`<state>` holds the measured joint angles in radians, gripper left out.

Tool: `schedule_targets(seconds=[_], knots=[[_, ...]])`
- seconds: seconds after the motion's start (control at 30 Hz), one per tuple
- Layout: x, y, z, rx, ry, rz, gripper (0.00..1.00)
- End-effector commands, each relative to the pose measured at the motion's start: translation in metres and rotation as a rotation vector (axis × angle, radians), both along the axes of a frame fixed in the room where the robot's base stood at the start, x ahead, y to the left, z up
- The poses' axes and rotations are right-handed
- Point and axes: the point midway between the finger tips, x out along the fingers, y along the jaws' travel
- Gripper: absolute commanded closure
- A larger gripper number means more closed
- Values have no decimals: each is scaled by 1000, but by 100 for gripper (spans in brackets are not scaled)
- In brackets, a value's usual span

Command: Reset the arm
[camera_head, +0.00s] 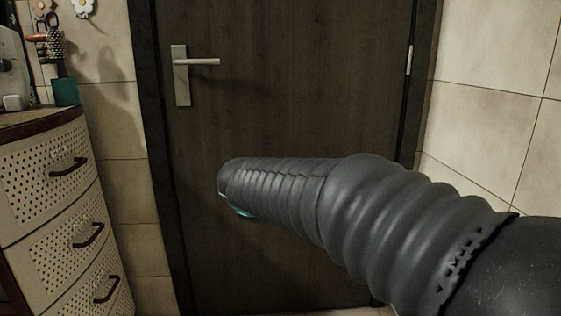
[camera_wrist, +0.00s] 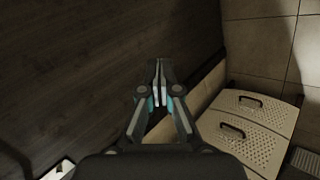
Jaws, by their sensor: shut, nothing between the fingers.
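My gripper (camera_wrist: 159,68) shows in the wrist view, with its two fingers together at the tips and nothing between them. In the head view my arm reaches in from the lower right, in a dark ribbed sleeve, and ends in front of the door. The gripper's fingers are hidden there behind the sleeve. No object is in contact with the gripper in the wrist view.
A dark wooden door (camera_head: 290,110) with a metal handle (camera_head: 197,62) stands behind my arm. A perforated cream drawer unit (camera_head: 45,185) with dark handles stands at the left; it also shows in the wrist view (camera_wrist: 262,125). A green cup (camera_head: 66,92) sits on it. Tiled walls flank the door.

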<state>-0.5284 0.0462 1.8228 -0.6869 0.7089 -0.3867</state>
Motion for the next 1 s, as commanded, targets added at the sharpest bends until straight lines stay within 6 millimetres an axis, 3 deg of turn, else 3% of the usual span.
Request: schedule_targets(seconds=[0.03,0.2,0.4,0.6,0.77,1.0], knots=[[-24,-25,-5,80,50,-104,100],[-106,-88,-32,326,205,-444,100],[-197,-135,-54,554,326,-761,100],[-267,-164,-64,719,364,-941,100],[-294,-186,-56,797,301,-1004,100],[-301,-205,-33,851,206,-1045,100]])
